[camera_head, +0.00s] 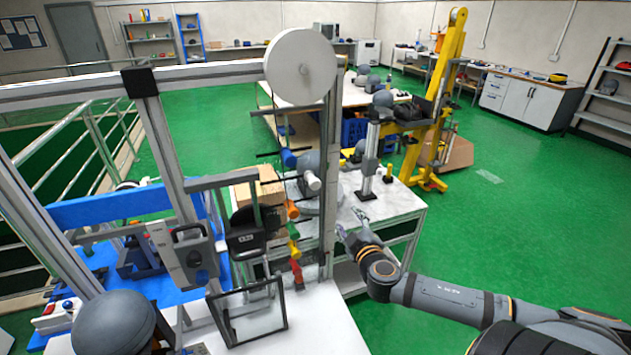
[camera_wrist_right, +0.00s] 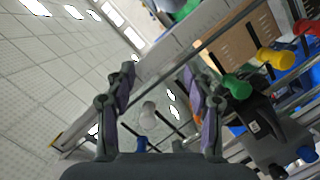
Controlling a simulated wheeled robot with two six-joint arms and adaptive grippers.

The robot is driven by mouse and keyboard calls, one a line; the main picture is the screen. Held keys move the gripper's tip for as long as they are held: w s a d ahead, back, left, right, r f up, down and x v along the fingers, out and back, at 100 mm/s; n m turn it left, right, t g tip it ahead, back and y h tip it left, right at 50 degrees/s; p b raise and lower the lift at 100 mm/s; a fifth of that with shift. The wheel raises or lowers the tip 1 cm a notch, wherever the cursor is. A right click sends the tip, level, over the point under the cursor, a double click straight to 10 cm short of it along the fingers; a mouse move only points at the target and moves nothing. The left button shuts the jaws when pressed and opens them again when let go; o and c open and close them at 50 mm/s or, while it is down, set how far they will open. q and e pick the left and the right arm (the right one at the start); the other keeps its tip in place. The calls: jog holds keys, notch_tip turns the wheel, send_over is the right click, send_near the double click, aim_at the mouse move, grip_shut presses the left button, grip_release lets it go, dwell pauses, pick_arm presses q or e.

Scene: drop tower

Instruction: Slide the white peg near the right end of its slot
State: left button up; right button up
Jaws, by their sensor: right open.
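The white peg (camera_head: 313,181) sticks out on the far side of the upright frame, beside a grey round object. A pale rounded knob that looks like it shows between my fingers in the wrist view (camera_wrist_right: 149,115). My right gripper (camera_head: 350,223) is open and empty, to the right of and below the peg in the head view, apart from it. Its two spread fingers also show in the wrist view (camera_wrist_right: 158,80). The slot cannot be made out clearly. My left gripper is not in view.
Orange (camera_head: 293,209), green (camera_head: 293,231) and red (camera_head: 297,272) knobs line the metal upright, with a blue knob (camera_head: 288,157) above. A large white disc (camera_head: 300,67) tops the frame. A white table (camera_head: 398,207) stands behind. Green floor right of it is open.

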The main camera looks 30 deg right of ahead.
aim_at(316, 186)
jog(key=s+a+r+n+t+y, duration=0.1)
jog(key=a+r+t+y, duration=0.1)
jog(key=a+r, duration=0.65)
jog(key=b+x, duration=0.2)
jog(key=x, duration=0.1)
jog(key=d+b+x, duration=0.1)
jog(key=x, duration=0.2)
jog(key=shift+s+r+b, duration=0.15)
jog(key=shift+r+b, duration=0.1)
jog(key=shift+b, duration=0.1)
jog(key=x, duration=0.1)
jog(key=p+x, duration=0.1)
jog(key=x, duration=0.1)
jog(key=shift+w+d+r, duration=0.1)
jog(key=shift+w+r, duration=0.15)
jog(key=shift+r, duration=0.05)
jog(key=shift+w+f+t, duration=0.1)
jog(key=shift+w+t, duration=0.2)
jog(key=shift+w, duration=0.4)
jog(key=shift+d, duration=0.1)
grip_shut()
